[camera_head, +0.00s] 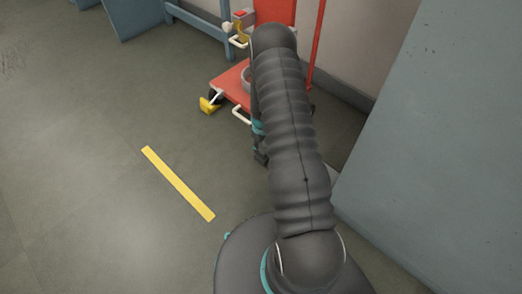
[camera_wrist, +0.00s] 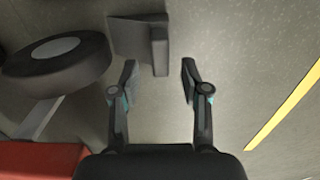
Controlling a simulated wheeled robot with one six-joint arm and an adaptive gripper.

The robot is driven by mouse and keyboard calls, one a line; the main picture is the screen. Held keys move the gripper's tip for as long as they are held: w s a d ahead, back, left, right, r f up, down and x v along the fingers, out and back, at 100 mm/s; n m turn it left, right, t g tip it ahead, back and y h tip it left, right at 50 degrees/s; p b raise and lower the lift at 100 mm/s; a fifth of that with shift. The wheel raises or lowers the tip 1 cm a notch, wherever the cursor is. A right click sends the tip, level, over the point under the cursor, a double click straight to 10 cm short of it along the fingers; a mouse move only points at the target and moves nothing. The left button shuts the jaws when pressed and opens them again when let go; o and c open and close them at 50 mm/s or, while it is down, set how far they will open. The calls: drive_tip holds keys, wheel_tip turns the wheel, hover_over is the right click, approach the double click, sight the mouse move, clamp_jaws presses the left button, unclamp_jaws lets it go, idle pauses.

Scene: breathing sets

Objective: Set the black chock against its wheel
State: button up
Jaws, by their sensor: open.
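The black chock (camera_wrist: 138,40) is a dark wedge-like block on the floor in the wrist view, at the top, just beyond my fingertips. The dark wheel (camera_wrist: 75,68) with a pale hub is to its left. Their edges look very close in the picture; I cannot tell whether they touch. My gripper (camera_wrist: 160,72) is open and empty, with bare floor between its fingers and the chock ahead of the left finger. In the head view my arm hides the chock and most of my gripper (camera_head: 260,155).
The red cart (camera_head: 229,80) stands beyond my arm, with a yellow chock (camera_head: 207,106) by its left wheel. A yellow floor strip (camera_head: 178,184) lies to the left. A grey-blue panel (camera_head: 440,150) bounds the right. The floor at left is clear.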

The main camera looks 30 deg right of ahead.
drive_tip(key=s+a+r+m+t, duration=0.1)
drive_tip(key=s+a+r, duration=0.15)
drive_tip(key=r, duration=1.05)
drive_tip(key=s+a+r+t, duration=0.1)
drive_tip(key=a+r, duration=0.3)
drive_tip(key=r, duration=0.9)
drive_tip(key=s+a+r+m+t, duration=0.1)
drive_tip(key=s+a+r, duration=0.15)
drive_tip(key=r, duration=1.15)
drive_tip(key=s+a+r+t, duration=0.1)
drive_tip(key=s+a+r, duration=0.1)
drive_tip(key=s+r, duration=0.2)
drive_tip(key=s+a+r+m, duration=0.1)
drive_tip(key=s+a+r, duration=0.2)
drive_tip(key=s, duration=0.7)
drive_tip(key=s+a+r+m+t, duration=0.1)
drive_tip(key=s+a+r, duration=0.1)
drive_tip(key=s+r, duration=0.4)
drive_tip(key=shift+s+a+t, duration=0.3)
drive_tip(key=shift+s, duration=0.8)
